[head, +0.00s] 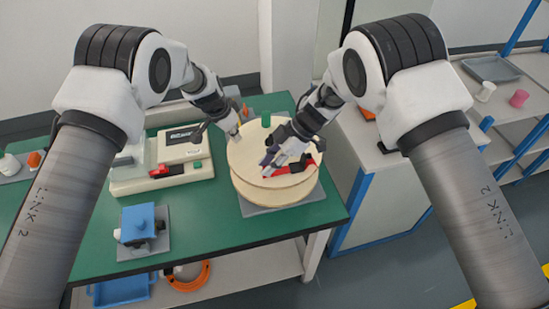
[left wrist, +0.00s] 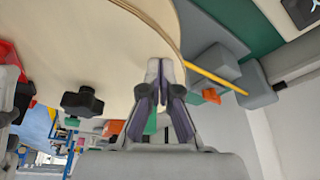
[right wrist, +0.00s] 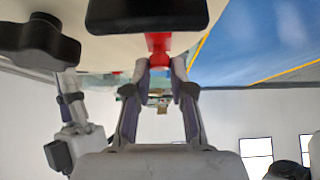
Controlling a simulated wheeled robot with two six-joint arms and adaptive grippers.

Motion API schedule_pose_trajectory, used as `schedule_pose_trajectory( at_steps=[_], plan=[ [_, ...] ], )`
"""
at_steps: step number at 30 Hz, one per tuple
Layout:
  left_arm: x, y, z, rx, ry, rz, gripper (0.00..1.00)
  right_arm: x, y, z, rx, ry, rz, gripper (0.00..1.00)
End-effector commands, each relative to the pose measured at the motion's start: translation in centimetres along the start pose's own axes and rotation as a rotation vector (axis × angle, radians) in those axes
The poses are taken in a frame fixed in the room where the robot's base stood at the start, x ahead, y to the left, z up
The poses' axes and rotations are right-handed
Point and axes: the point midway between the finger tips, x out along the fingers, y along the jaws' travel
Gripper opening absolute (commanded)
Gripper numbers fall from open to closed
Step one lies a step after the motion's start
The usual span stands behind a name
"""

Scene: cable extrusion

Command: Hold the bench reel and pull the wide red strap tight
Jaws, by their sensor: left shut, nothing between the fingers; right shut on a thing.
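The bench reel (head: 248,160) is a cream disc lying flat on a grey base plate on the green bench. The wide red strap (head: 293,167) lies across the right side of its top; it also shows in the right wrist view (right wrist: 158,45). My right gripper (head: 272,164) is shut on the strap over the reel, and its fingers partly hide the strap. My left gripper (head: 237,132) is shut and empty at the reel's far left rim. In the left wrist view its fingertips (left wrist: 160,72) overlap the reel face near the rim; I cannot tell whether they touch it.
A black knob (left wrist: 82,101) stands on the reel face. A cream machine (head: 178,158) with a red switch stands left of the reel. A blue device (head: 142,225) sits at the bench front. Bare green bench (head: 215,215) lies between it and the reel.

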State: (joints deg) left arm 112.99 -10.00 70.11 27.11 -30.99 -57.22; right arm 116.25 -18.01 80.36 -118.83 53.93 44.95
Motion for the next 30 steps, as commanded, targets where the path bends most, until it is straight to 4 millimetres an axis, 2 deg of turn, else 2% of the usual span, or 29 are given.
schedule_pose_trajectory(
  at_steps=[1,15,16,17,18,26,30],
  plan=[
    [0.6,0.3,0.5,-0.001,-0.011,0.009,0.0,0.5,-0.4,0.1,0.003,-0.001,-0.012,0.0],
    [0.7,0.4,0.6,-0.001,-0.012,0.011,0.0,1.3,-0.5,-0.8,0.003,-0.001,-0.014,0.0],
    [0.7,0.4,0.6,-0.001,-0.012,0.011,0.0,1.3,-0.5,-0.8,0.003,-0.001,-0.014,0.29],
    [0.7,0.4,0.6,-0.001,-0.012,0.011,0.0,1.3,-0.5,-0.8,0.004,0.0,-0.014,0.4],
    [0.7,0.4,0.6,-0.001,-0.013,0.011,0.0,1.3,-0.4,-0.8,0.003,0.0,-0.013,0.46],
    [0.7,0.4,0.6,-0.002,-0.013,0.012,0.0,1.0,-0.2,-0.9,0.001,0.0,-0.006,0.46],
    [0.6,0.4,0.6,-0.002,-0.014,0.012,0.0,0.2,-0.1,-1.5,-0.001,0.0,-0.003,0.46]
  ],
)
